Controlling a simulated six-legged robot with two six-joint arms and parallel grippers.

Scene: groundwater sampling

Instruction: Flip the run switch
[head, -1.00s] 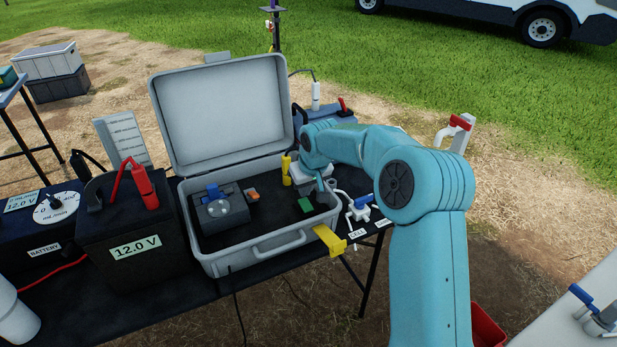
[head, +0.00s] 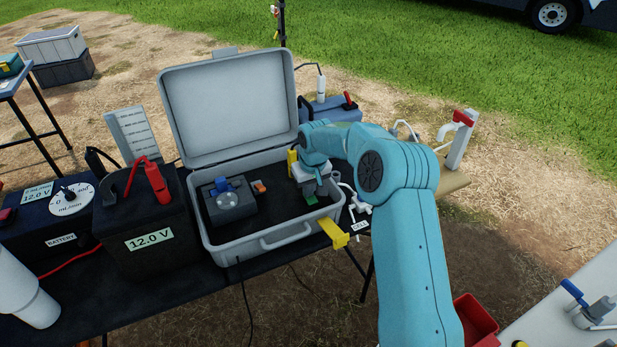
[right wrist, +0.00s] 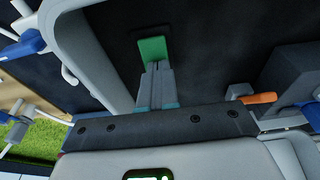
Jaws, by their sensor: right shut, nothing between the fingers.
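A run switch is not clearly labelled in these frames. A small orange piece (head: 260,187) sits beside the grey pump head (head: 228,204) in the open grey case; the orange piece also shows in the right wrist view (right wrist: 258,98). A green block (head: 311,199) lies on the case's dark floor, and it shows in the right wrist view (right wrist: 152,50). My right gripper (head: 311,191) is shut and empty inside the case, its fingertips (right wrist: 156,66) at the near edge of the green block. Contact cannot be told. My left gripper is not in view.
The case's raised lid (head: 228,105) stands behind and its front wall (head: 275,247) in front. A yellow latch (head: 333,232) sticks out at the front right. A battery marked 12.0 V (head: 147,215) and a dial box (head: 50,218) stand to the left. A blue box (head: 330,115) stands behind.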

